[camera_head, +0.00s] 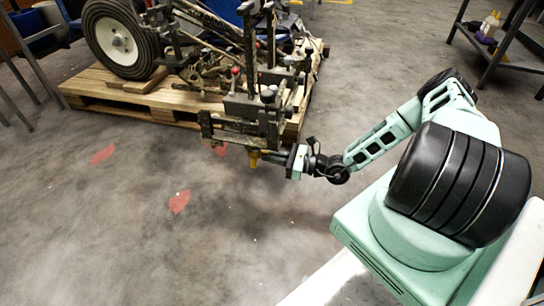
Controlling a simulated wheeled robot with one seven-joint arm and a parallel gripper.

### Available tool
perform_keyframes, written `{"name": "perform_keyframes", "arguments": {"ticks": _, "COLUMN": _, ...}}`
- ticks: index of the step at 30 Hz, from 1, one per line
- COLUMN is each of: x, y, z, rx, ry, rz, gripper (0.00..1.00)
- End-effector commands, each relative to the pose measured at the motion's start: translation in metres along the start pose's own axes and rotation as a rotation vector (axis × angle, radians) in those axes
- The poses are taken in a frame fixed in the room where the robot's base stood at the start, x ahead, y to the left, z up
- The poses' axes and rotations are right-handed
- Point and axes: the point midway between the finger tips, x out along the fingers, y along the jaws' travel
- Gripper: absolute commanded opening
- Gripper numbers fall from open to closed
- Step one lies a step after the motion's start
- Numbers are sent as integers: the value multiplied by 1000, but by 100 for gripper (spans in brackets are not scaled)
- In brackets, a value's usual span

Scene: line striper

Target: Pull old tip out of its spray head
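A line striper (240,100) with dark, dirty metal parts stands on a wooden pallet. A small yellow piece (254,160), which looks like the spray head or tip, hangs low at the front of its bracket. My gripper (263,155) reaches in from the right at the height of the yellow piece, and its fingertips are at or very near it. The fingers are too small and dark to tell whether they are open or shut, or touch it. I cannot make out the old tip apart from the spray head.
The wooden pallet (140,103) lies under the striper, whose large wheel (117,42) is at the left. A dark shelf (500,50) with bottles stands at the upper right. The concrete floor (110,240) in front is clear, with red marks (179,202).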

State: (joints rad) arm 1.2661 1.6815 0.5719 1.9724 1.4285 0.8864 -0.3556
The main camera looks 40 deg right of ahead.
Motion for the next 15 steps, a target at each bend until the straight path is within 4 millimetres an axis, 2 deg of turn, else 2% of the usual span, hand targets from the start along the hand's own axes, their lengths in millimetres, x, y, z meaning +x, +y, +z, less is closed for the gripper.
{"name": "perform_keyframes", "arguments": {"ticks": 15, "x": -5, "y": 0, "z": 1, "rx": 0, "ry": -1, "rz": 0, "gripper": 0}}
